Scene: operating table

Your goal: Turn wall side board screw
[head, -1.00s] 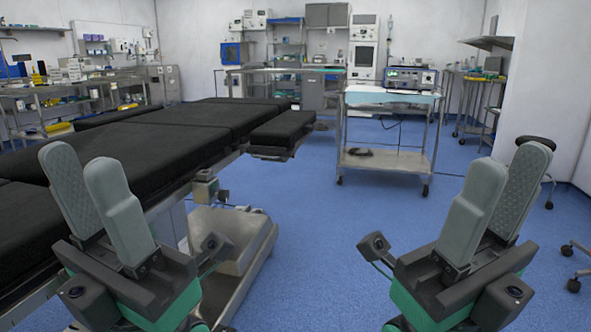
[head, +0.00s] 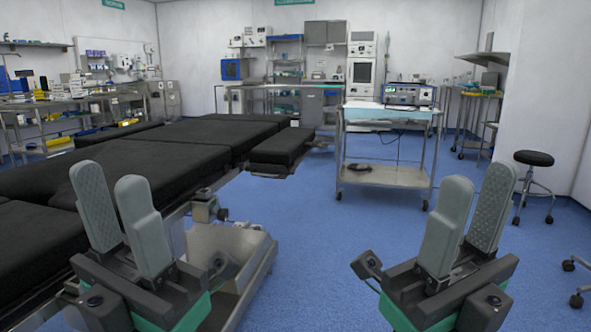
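The operating table (head: 150,160) with black pads runs from the left foreground to the middle. A padded side board (head: 283,147) sticks out from its right side. Another dark board (head: 117,134) lies along the far left side. A metal clamp (head: 203,206) with a small dark knob (head: 222,213) sits on the near side rail. I cannot make out which knob is the wall side board screw. My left gripper (head: 111,180) is upright, open and empty, in front of the table's near edge. My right gripper (head: 475,183) is upright, open and empty over the floor at right.
A steel cart (head: 388,177) with a device (head: 408,94) on top stands right of the table. A black stool (head: 533,158) is by the right wall. The table's base (head: 230,245) is near my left gripper. Blue floor (head: 320,235) is clear between my grippers.

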